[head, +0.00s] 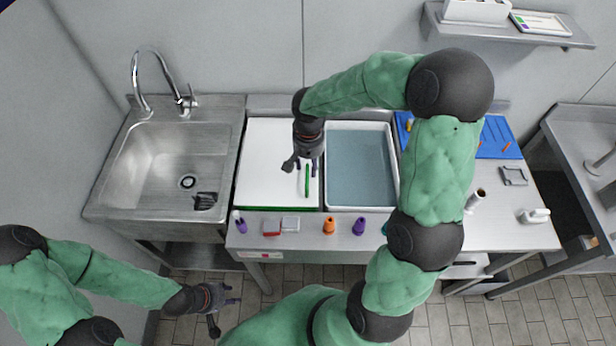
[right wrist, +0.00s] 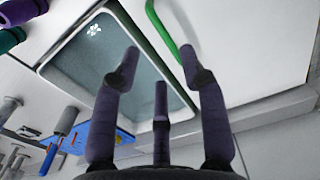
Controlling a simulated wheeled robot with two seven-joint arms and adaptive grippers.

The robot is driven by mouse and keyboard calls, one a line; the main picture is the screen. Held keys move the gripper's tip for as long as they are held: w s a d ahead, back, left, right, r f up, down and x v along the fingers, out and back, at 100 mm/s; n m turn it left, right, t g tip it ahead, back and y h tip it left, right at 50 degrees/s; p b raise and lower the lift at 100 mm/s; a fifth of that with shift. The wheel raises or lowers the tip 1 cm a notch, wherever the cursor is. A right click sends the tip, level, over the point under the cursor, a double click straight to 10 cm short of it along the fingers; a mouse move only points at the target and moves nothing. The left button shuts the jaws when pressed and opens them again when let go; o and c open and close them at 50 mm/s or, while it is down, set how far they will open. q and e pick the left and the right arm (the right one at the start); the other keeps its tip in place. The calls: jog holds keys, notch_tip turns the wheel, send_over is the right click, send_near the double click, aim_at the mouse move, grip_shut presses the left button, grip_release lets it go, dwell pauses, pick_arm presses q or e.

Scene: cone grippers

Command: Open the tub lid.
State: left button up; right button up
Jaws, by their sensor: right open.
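The white tub lid (head: 262,150) lies flat over the left of two tubs beside the sink. It has a green bar handle (head: 307,181) near its right edge. My right gripper (head: 304,168) is over the lid at the handle, fingers spread. In the right wrist view the three fingers of the gripper (right wrist: 158,65) are apart, and the green handle (right wrist: 168,30) runs beside the tip of the right-hand finger; I cannot tell whether they touch. The lid (right wrist: 240,60) also shows there. My left gripper (head: 226,306) is open and empty, low over the floor in front of the counter.
An uncovered tub (head: 360,127) with blue-grey contents adjoins the lid on the right. The sink (head: 180,165) is on the left. A blue board (head: 490,140) lies at right.

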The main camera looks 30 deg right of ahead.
aim_at(308, 180)
notch_tip(308, 180, down, 7)
jog(key=shift+f+b, duration=0.1)
jog(key=shift+b, duration=0.4)
grip_shut()
